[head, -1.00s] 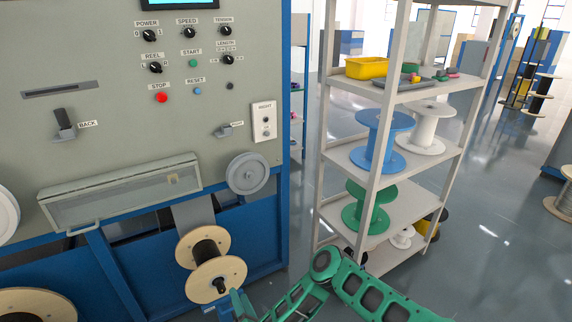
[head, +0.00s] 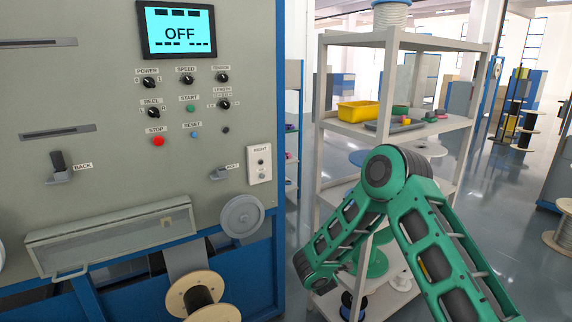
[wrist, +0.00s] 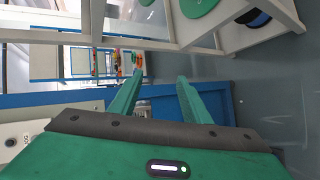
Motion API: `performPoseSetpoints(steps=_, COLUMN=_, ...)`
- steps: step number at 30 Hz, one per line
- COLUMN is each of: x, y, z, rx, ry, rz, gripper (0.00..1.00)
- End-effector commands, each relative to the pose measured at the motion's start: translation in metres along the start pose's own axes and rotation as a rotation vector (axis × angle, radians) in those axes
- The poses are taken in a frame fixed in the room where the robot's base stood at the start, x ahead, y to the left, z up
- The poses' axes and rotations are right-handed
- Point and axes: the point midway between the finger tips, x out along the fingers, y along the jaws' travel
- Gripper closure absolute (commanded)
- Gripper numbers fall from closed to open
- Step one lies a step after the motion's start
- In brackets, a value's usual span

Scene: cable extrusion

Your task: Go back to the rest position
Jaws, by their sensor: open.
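My gripper (wrist: 160,77) shows in the wrist view with its two green fingers apart and nothing between them. In the head view my green arm is folded up, with its bent joint raised in front of the shelf rack; the gripper's fingers cannot be made out there. The wrist view is turned on its side, with the rack, floor and a blue panel behind the fingers.
The grey and blue machine (head: 110,190) stands at left, its screen (head: 179,33) reading OFF. A wooden reel (head: 195,297) sits low on its front. The shelf rack (head: 395,42) at right holds a yellow bin (head: 358,112) and reels. Open floor (head: 505,190) lies farther right.

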Motion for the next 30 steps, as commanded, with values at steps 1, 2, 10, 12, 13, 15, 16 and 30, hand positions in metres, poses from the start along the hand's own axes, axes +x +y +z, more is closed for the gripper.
performPoseSetpoints(steps=1, x=-0.005, y=0.017, z=0.022, rx=0.038, ry=-0.034, rz=-0.015, gripper=0.57)
performPoseSetpoints(steps=2, x=-0.009, y=0.023, z=0.035, rx=0.063, ry=-0.056, rz=-0.028, gripper=0.57)
performPoseSetpoints(steps=10, x=-0.059, y=0.07, z=0.148, rx=0.31, ry=-0.255, rz=-0.142, gripper=0.57)
performPoseSetpoints(steps=12, x=-0.077, y=0.078, z=0.176, rx=0.381, ry=-0.308, rz=-0.168, gripper=0.57)
performPoseSetpoints(steps=13, x=-0.086, y=0.081, z=0.187, rx=0.411, ry=-0.331, rz=-0.18, gripper=0.57)
performPoseSetpoints(steps=15, x=-0.107, y=0.086, z=0.214, rx=0.486, ry=-0.386, rz=-0.205, gripper=0.57)
performPoseSetpoints(steps=16, x=-0.117, y=0.088, z=0.225, rx=0.518, ry=-0.41, rz=-0.215, gripper=0.57)
performPoseSetpoints(steps=30, x=-0.305, y=0.08, z=0.348, rx=1.067, ry=-0.755, rz=-0.371, gripper=0.57)
